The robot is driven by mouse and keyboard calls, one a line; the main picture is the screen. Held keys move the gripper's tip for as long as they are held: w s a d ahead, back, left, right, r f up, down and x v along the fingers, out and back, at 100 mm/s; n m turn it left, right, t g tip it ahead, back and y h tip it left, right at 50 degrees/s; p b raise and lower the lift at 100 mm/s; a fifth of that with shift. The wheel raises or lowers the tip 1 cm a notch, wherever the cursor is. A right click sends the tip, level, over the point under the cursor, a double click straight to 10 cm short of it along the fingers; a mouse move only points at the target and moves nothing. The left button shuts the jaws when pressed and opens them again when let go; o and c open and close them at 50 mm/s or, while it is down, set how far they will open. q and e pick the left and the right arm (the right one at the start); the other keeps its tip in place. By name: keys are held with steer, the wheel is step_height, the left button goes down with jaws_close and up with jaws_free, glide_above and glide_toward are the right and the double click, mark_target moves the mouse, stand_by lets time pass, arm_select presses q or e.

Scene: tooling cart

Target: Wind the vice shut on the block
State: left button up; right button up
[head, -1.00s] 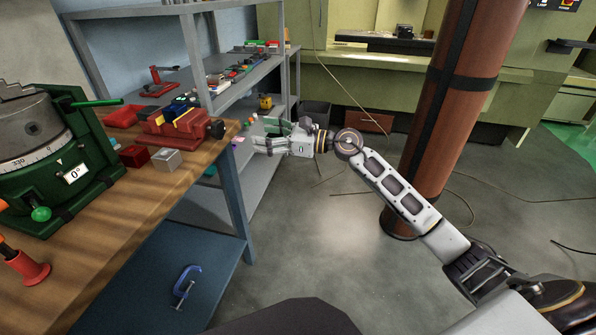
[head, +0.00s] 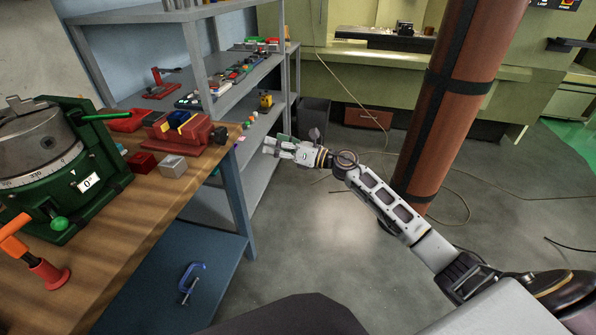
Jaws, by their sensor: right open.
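A red vice (head: 190,133) with yellow jaw faces stands on the wooden bench near its right edge. A dark blue block (head: 179,118) shows at the jaws; I cannot tell whether the jaws touch it. The vice's dark round knob (head: 220,135) is at its right end and points past the bench edge. My right gripper (head: 271,149) is open and empty, to the right of the knob and apart from it, its fingers pointing left. My left gripper is not in view.
A silver block (head: 172,166) and a dark red block (head: 142,163) sit in front of the vice. A green rotary table (head: 75,190) and an orange-handled clamp (head: 40,265) stand at left. Grey shelves (head: 222,100) rise behind. A brown pillar (head: 450,100) stands right.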

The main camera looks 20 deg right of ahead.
steer(key=d+f+m+t+h+p, duration=0.1)
steer(key=d+f+m+h+p, duration=0.2)
steer(key=f+m, duration=0.4)
steer(key=d+f+m+t+h+p, duration=0.1)
steer(key=d+f+m+h+p, duration=0.2)
steer(key=f+m, duration=0.4)
steer(key=shift+w+d+f+t+p, duration=0.15)
steer(key=shift+d+f+t+p, duration=0.25)
steer(key=shift+d+p, duration=0.35)
steer(key=shift+a+f, duration=0.1)
